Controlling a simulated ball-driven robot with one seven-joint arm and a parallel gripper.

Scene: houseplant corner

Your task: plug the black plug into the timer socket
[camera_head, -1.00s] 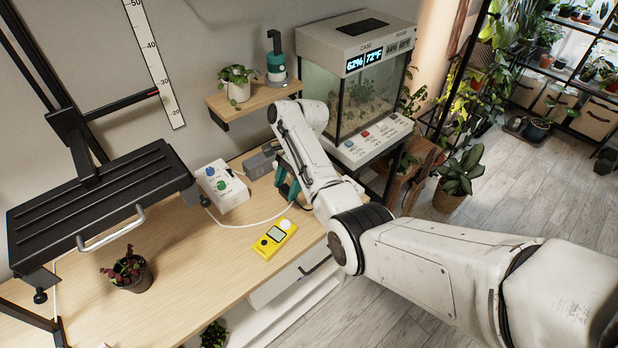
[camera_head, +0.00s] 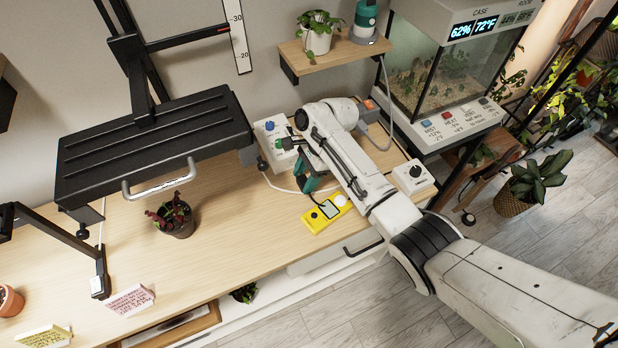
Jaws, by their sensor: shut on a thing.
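My gripper (camera_head: 308,182), with teal fingers, hangs above the bench to the right of a white box with blue and green knobs. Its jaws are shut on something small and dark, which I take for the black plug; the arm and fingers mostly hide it. A white box with a black dial (camera_head: 413,177) stands at the bench's right end, apart from my gripper and right of my arm. It may be the timer; I cannot make out its socket.
The white box with coloured knobs (camera_head: 270,128) and a yellow meter (camera_head: 327,213) lie close to my gripper. A potted red plant (camera_head: 172,217) stands below the black lamp panel (camera_head: 150,145). The terrarium (camera_head: 440,75) is at the back right. Bench space left of the meter is clear.

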